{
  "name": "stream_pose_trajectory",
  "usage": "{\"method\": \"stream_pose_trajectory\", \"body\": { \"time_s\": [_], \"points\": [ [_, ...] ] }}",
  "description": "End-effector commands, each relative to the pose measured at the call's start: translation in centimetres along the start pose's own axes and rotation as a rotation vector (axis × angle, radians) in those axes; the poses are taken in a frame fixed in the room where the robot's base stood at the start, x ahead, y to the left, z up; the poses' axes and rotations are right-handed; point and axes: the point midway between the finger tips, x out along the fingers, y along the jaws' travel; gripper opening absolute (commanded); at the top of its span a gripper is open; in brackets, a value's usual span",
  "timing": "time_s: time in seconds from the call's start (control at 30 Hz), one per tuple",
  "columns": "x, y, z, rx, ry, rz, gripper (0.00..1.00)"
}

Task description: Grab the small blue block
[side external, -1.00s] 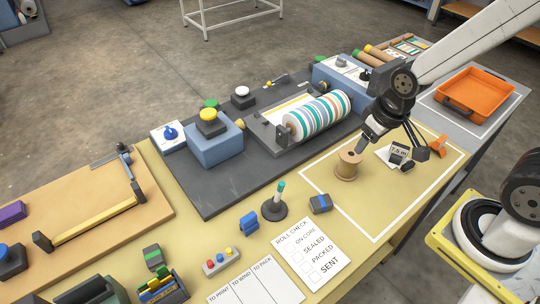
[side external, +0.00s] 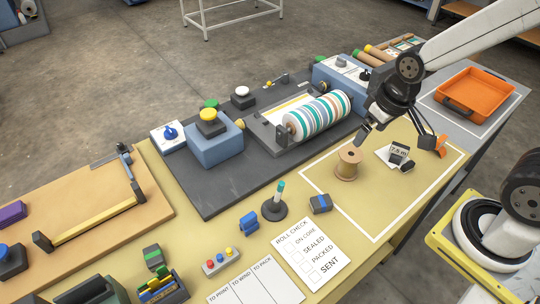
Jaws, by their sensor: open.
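A small blue block (side external: 249,223) with a notched or stepped shape sits on the yellow table top, left of a dark round stand (side external: 273,208). A dark grey block with a blue band (side external: 320,204) lies to the right of that stand. My gripper (side external: 396,138) is open and empty. It is above the white-outlined area on the right, up and to the right of both blocks and well apart from them. A wooden spool (side external: 348,163) stands below and left of its fingers.
A card marked 7.5 m (side external: 399,153) lies under my gripper. The striped roller (side external: 317,114) and blue box with yellow button (side external: 214,140) stand behind. A button strip (side external: 220,261) and checklist (side external: 312,254) lie near the blue block. An orange tray (side external: 475,93) is at right.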

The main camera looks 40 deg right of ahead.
Motion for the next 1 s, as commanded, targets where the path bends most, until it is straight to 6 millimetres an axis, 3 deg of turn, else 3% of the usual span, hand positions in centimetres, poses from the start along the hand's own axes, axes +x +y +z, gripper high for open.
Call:
{"method": "stream_pose_trajectory", "body": {
  "time_s": [0.2, 0.57, 0.77, 1.0],
  "points": [
    [-2.1, 0.0, -0.6, 0.000, 0.003, 0.000, 1.00],
    [-1.2, -1.1, 0.3, -0.299, -0.075, 0.076, 1.00],
    [-0.6, -1.8, 0.7, -0.568, -0.132, 0.152, 1.00],
    [0.1, -3.1, 0.3, -1.038, -0.207, 0.303, 1.00]
  ]
}}
